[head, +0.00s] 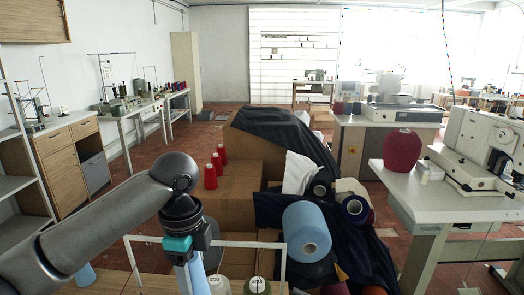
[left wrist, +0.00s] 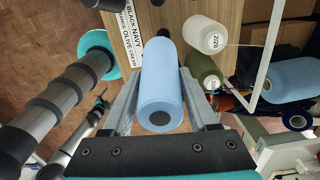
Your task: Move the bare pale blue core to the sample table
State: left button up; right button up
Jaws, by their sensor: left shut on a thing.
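My left gripper (left wrist: 161,84) is shut on a pale blue core (left wrist: 160,106), a smooth cylinder with a dark end hole, held lengthwise between the two fingers in the left wrist view. In the head view my left gripper (head: 188,258) points down near the bottom middle, and part of the pale blue core (head: 197,277) shows below it. No wound thread is visible on the core. I cannot tell which of the tables is the sample table. My right gripper is not in view.
A wooden top (left wrist: 222,25) with a colour-name label (left wrist: 130,35) lies under the core. Cream (head: 219,285) and olive (head: 258,286) cones and a white frame (head: 240,243) stand close by. A big blue cone (head: 306,232) is to the right. A white table (head: 440,200) holds a red cone (head: 402,150).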

pick_arm(q)
jog(key=s+a+f+n+b, duration=0.1)
jog(key=s+n, duration=0.5)
jog(key=n, duration=0.8)
jog(key=shift+s+a+f+n+b, duration=0.3)
jog(key=shift+s+f+b, duration=0.1)
jog(key=shift+b, duration=0.35)
jog(key=n, duration=0.1)
jog(key=s+n, duration=0.1)
jog(key=n, duration=0.1)
jog(key=s+n, duration=0.1)
jog(key=shift+s+a+f+n+b, duration=0.15)
jog(key=shift+a+f+n+b, duration=0.05)
jog(key=shift+a+n+b, duration=0.1)
